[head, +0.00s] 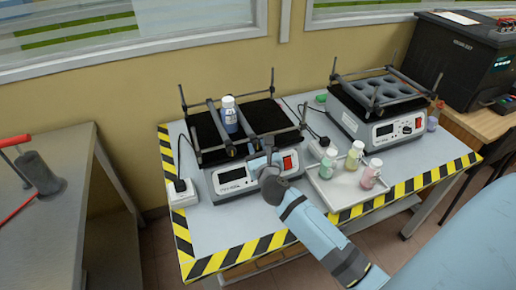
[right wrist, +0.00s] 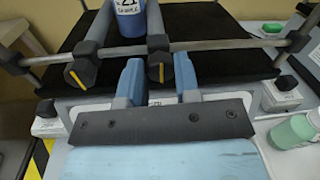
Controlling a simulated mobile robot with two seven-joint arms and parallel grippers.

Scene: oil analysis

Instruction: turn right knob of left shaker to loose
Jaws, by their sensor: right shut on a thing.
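The left shaker (head: 233,178) stands on the table with a black platform and two clamp bars. A blue bottle with a white cap (head: 229,115) stands upright between the bars; it also shows in the right wrist view (right wrist: 130,20). The right knob (right wrist: 156,68), dark with a yellow mark that looks near upright, sits at the front end of the right bar. My right gripper (head: 266,158) is shut on this knob, one blue finger on each side in the right wrist view (right wrist: 158,78). The left knob (right wrist: 80,70) has a slanted yellow mark. My left gripper is out of view.
A second shaker (head: 380,130) with a holed tray stands at the right. A white tray (head: 330,192) with several small bottles lies right of my right gripper. Metal rods and a crossbar (right wrist: 220,44) frame the left shaker. A power strip (head: 180,192) is at its left.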

